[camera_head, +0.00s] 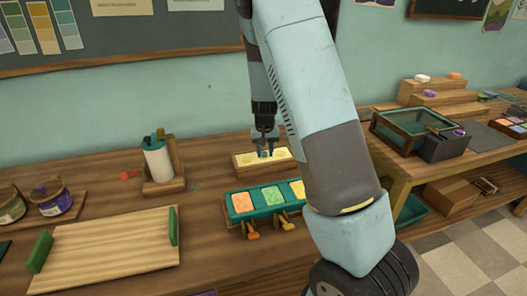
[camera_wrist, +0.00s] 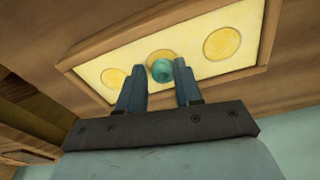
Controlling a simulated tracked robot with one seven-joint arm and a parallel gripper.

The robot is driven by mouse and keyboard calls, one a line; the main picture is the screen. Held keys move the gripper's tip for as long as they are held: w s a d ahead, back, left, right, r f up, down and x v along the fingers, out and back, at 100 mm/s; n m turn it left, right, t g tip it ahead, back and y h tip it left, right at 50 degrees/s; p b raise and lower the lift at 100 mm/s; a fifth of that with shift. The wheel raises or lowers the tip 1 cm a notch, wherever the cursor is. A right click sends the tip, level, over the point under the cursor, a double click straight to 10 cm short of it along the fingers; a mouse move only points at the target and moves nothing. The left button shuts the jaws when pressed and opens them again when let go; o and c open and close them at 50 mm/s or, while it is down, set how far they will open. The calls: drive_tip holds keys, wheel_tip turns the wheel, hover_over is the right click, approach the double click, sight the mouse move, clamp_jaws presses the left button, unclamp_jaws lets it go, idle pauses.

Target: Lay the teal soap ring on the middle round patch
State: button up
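The teal soap ring (camera_wrist: 162,71) sits between the fingertips of my gripper (camera_wrist: 160,72) in the wrist view, slightly nearer the fingers than the middle round patch (camera_wrist: 158,54) behind it. The ring partly hides that patch. A smaller-looking patch (camera_wrist: 113,77) is to the left and another patch (camera_wrist: 222,43) to the right, both bare, on a pale yellow panel in a wooden tray. In the head view my gripper (camera_head: 264,148) points down over this tray (camera_head: 242,167). Whether the ring touches the patch cannot be told.
A teal holder (camera_head: 237,212) with orange, green and yellow soap blocks stands just in front of the tray. A white bottle (camera_head: 158,161) stands to the left. A wooden board (camera_head: 105,252) with green handles lies at the front left. The wall is close behind.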

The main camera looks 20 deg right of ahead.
drive_tip(key=shift+s+a+f, duration=0.25)
drive_tip(key=shift+a+f, duration=0.1)
drive_tip(key=shift+a, duration=0.05)
drive_tip(key=shift+r, duration=0.1)
drive_tip(key=shift+w+r, duration=0.1)
drive_tip(key=shift+r, duration=0.2)
drive_tip(key=s+r+y, duration=0.1)
drive_tip(key=s+r, duration=0.3)
drive_tip(key=r, duration=0.6)
drive_tip(key=s+r, duration=0.4)
drive_tip(key=r, duration=0.6)
drive_tip(key=s+r+n+t, duration=0.1)
drive_tip(key=s+r, duration=0.4)
drive_tip(key=s, duration=0.7)
drive_tip(key=s+r+n+t, duration=0.1)
drive_tip(key=s+r+t, duration=0.2)
drive_tip(key=s, duration=1)
drive_tip(key=shift+s+r+h, duration=0.2)
drive_tip(key=shift+r+h, duration=0.1)
drive_tip(key=shift+r, duration=0.55)
